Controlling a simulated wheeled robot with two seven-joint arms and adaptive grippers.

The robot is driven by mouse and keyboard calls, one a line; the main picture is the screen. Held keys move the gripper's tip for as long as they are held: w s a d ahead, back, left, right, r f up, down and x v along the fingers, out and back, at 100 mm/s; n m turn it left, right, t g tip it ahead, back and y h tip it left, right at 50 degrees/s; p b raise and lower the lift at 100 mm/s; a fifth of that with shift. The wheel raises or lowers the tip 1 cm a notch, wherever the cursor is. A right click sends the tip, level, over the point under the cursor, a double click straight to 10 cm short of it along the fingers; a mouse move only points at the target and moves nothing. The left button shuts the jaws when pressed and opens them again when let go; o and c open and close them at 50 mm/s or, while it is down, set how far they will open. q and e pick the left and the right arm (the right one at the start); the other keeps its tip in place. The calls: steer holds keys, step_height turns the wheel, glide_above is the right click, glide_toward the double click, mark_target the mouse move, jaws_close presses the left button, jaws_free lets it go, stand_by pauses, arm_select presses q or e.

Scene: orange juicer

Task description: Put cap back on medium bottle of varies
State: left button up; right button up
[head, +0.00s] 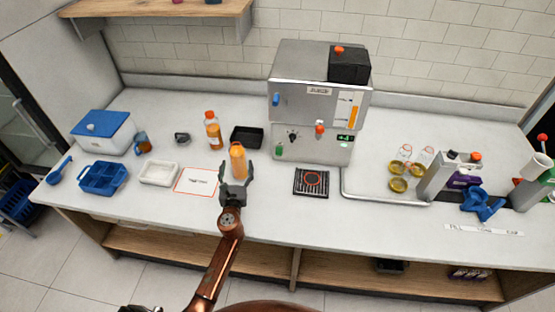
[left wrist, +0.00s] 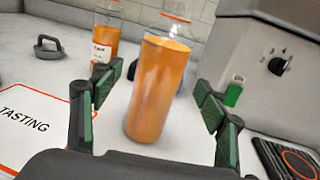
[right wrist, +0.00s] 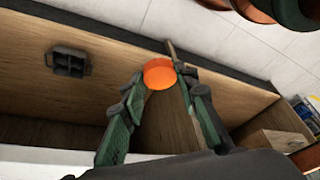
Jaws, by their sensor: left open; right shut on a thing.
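A bottle of orange juice (head: 238,160) stands on the counter beside the tasting card. In the left wrist view the bottle (left wrist: 157,92) is clear at the neck and looks slightly tilted; its top is cut off by the frame. My left gripper (head: 237,176) is open, with its fingers on either side of the bottle and visible gaps to it. My right gripper (right wrist: 161,82) is shut on an orange cap (right wrist: 158,72), held at its fingertips. The right gripper is not clearly visible in the head view.
Another juice bottle (head: 213,132) with an orange cap stands behind, near a black tray (head: 247,138). The juicer (head: 311,145) is to the right. A white tray (head: 159,173) and blue containers (head: 103,178) are left. The right wrist view shows the wooden shelf (right wrist: 80,95) under the counter.

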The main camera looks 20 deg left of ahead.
arm_select(q)
steer(key=x, duration=0.5)
steer(key=shift+r+b, duration=0.15)
steer(key=shift+b, duration=0.15)
arm_select(e)
steer(key=shift+f, duration=0.4)
arm_select(q)
steer(key=c, duration=1.7)
steer(key=shift+r, duration=0.1)
steer(key=shift+c, duration=0.4)
steer(key=shift+r, duration=0.1)
arm_select(e)
steer(key=shift+r, duration=0.15)
